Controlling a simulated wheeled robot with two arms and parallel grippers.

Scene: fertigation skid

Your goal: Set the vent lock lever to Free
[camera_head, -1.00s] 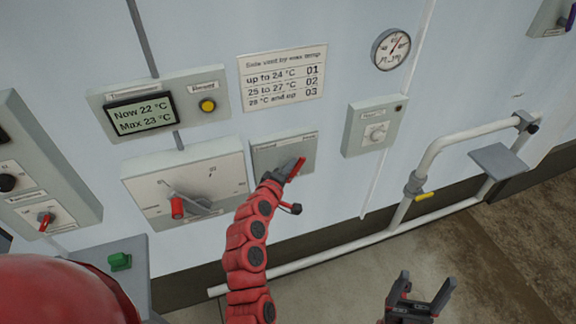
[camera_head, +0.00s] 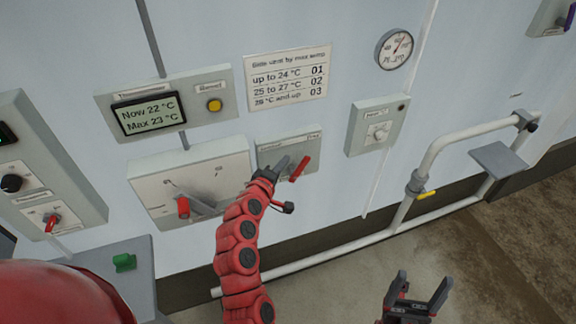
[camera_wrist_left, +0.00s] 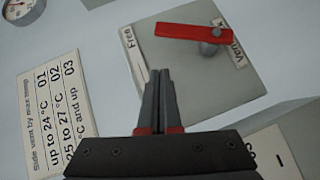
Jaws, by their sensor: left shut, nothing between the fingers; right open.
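The vent lock lever is a red bar (camera_head: 300,168) on a small grey wall panel (camera_head: 270,148). In the left wrist view the red lever (camera_wrist_left: 185,32) runs from its round pivot toward the "Free" label (camera_wrist_left: 128,38), its free end close to that label. A second label, partly readable as "Ven…", lies beyond the pivot. My left gripper (camera_head: 281,164) is shut and empty, just left of the lever in the head view. In the wrist view its closed fingertips (camera_wrist_left: 158,73) appear below the bar with a gap. My right gripper (camera_head: 418,285) is open and empty, low over the floor.
A dial box with a red-tipped handle (camera_head: 183,206) stands left of the lever panel. A thermometer box (camera_head: 148,112) and a text sign (camera_head: 288,76) are above. A white pipe (camera_head: 455,137) juts out at right.

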